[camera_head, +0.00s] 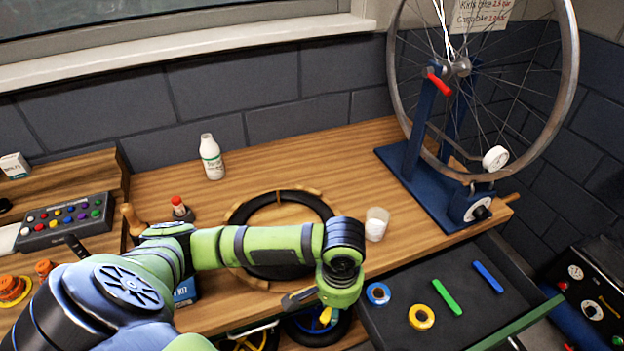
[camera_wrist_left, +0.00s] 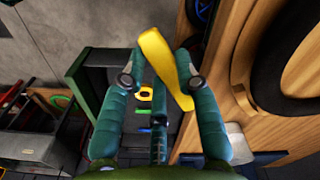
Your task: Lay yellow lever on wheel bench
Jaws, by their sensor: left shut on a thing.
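In the head view only a small part of the lever (camera_head: 326,315) shows below my left gripper (camera_head: 320,306), which hangs by the front edge of the wooden wheel bench (camera_head: 330,160). The lever is in the air, apart from the bench top. My right gripper is in neither view.
A black tyre (camera_head: 305,205) lies on the bench, partly behind my arm. A white cup (camera_head: 376,224), a bottle (camera_head: 211,158) and the blue wheel stand (camera_head: 411,170) stand there. An open drawer (camera_head: 400,285) holds a green lever (camera_head: 447,297), a blue lever (camera_head: 488,277) and two rings.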

